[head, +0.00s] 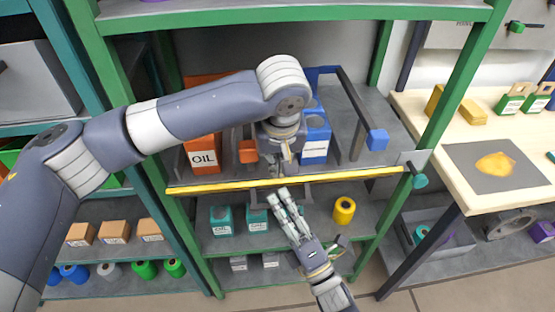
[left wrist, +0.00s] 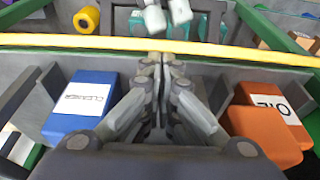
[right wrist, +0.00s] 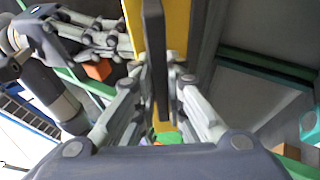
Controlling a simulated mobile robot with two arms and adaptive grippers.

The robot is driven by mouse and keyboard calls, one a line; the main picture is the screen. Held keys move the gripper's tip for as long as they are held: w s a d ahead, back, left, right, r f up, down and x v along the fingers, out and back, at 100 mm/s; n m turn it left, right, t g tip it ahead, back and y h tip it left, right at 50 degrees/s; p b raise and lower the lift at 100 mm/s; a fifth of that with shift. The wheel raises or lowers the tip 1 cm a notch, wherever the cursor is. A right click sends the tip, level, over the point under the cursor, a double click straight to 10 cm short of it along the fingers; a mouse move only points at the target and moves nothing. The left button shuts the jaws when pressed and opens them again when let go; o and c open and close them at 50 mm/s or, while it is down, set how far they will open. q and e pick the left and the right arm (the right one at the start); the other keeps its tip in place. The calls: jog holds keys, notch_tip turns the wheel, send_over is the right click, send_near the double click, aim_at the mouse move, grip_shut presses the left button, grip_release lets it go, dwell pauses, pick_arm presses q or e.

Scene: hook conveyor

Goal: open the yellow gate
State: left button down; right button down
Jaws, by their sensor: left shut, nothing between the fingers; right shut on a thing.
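My right gripper (head: 281,198) is shut on the gate's dark handle (right wrist: 154,50), just below the bar. My left gripper (head: 280,172) is shut and empty, above and behind the bar; its closed fingertips show in the left wrist view (left wrist: 160,62).
Behind the gate stand an orange oil box (head: 202,150) and a blue box (head: 316,140), on either side of my left gripper. A yellow spool (head: 344,210) and teal oil boxes (head: 221,221) stand on the shelf below. A wooden workbench (head: 450,150) is at the right.

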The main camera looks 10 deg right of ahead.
jog(key=shift+w+r, duration=0.15)
jog(key=c, duration=1.7)
grip_release()
jog(key=shift+o, duration=0.3)
